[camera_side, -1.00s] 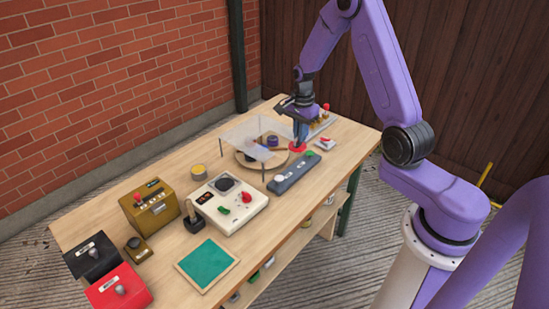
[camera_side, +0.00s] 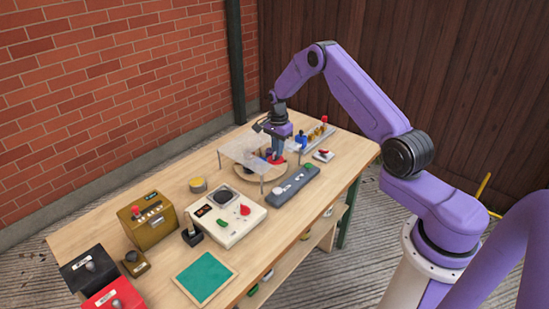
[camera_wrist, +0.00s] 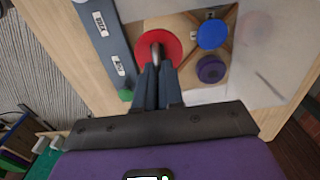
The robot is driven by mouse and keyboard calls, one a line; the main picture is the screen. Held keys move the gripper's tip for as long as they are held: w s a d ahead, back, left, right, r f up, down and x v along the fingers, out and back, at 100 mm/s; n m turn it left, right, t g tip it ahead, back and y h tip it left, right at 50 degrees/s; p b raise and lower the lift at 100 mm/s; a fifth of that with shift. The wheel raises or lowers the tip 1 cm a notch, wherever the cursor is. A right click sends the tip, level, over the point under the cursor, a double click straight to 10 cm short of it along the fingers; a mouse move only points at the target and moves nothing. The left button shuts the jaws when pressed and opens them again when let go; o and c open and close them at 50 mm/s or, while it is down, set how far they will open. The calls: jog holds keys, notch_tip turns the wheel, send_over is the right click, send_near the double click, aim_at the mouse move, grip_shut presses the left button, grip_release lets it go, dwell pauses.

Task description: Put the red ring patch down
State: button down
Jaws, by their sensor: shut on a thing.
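The red ring patch (camera_side: 279,161) is a flat red disc with a pale centre and a grey upright part in the middle. It also shows in the wrist view (camera_wrist: 144,42). My gripper (camera_side: 276,156) points down with its blue-grey fingers (camera_wrist: 158,72) shut on the patch at its middle. The patch is at the right part of a round wooden board (camera_side: 243,178), beside a clear raised panel (camera_side: 243,150). I cannot tell whether the patch touches the board. A blue disc (camera_wrist: 212,34) and a purple disc (camera_wrist: 211,69) lie to its right in the wrist view.
A dark grey strip (camera_side: 293,187) with a green end lies in front of the board. A small white switch plate (camera_side: 323,156) and a rail with brass fittings (camera_side: 318,135) are at right. A white control box (camera_side: 230,215) stands at left. The clear panel's posts stand close to my gripper.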

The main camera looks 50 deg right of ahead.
aim_at(274, 157)
jog(key=shift+w+d+f, duration=0.15)
jog(key=shift+w+f, duration=0.35)
jog(key=shift+f, duration=0.15)
jog(key=shift+w+d+f, duration=0.15)
jog(key=shift+w+f, duration=0.3)
jog(key=shift+f, duration=1.65)
jog(key=shift+f, duration=0.15)
jog(key=c, duration=1.3)
grip_release()
jog(key=shift+o, duration=0.2)
